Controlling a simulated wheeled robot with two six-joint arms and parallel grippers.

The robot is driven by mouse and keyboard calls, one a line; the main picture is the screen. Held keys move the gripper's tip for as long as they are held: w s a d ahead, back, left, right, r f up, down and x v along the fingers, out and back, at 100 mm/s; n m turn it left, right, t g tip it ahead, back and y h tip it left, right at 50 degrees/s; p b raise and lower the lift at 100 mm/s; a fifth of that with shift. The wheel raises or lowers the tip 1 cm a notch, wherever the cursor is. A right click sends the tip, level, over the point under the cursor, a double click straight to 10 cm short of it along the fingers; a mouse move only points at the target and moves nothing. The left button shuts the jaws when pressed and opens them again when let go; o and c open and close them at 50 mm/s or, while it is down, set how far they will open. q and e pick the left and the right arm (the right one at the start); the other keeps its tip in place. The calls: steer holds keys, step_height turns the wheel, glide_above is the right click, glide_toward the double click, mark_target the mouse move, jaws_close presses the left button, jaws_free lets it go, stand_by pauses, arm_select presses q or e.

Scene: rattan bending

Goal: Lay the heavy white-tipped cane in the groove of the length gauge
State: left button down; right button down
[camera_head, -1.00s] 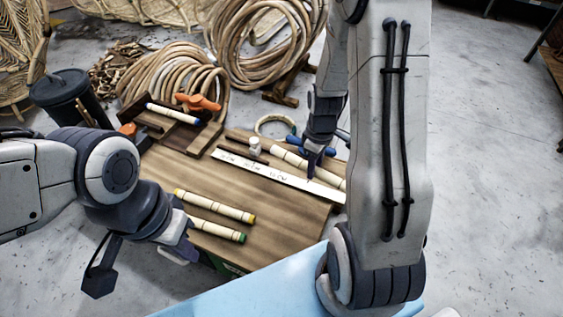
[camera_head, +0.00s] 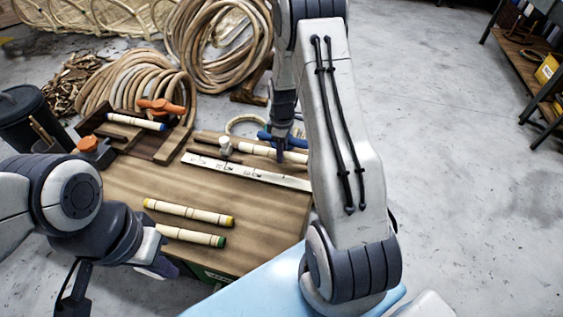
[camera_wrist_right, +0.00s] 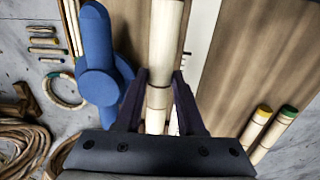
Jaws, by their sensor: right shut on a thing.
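A thick pale cane (camera_head: 256,150) lies along the far side of the length gauge (camera_head: 245,170), a white marked strip on the wooden bench. My right gripper (camera_head: 281,152) reaches down to the cane and is shut on it. In the right wrist view the cane (camera_wrist_right: 166,45) runs between the two dark fingers (camera_wrist_right: 158,98), with the white strip (camera_wrist_right: 200,40) close to its right. I cannot make out the cane's tip colour or whether it touches the bench. My left gripper (camera_head: 160,262) is beside the bench's left front edge; its fingers are unclear.
A yellow-tipped cane (camera_head: 188,212) and a green-tipped cane (camera_head: 190,236) lie at the front of the bench (camera_head: 265,215). A blue tool (camera_wrist_right: 97,70) lies beside the held cane. A wooden stand (camera_head: 165,145) with a blue-tipped cane (camera_head: 137,121) is at the back left.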

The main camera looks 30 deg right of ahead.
step_height(320, 180, down, 4)
steer(key=shift+w+f+b, duration=0.1)
steer(key=shift+b, duration=0.85)
steer(key=c, duration=0.5)
jaws_free()
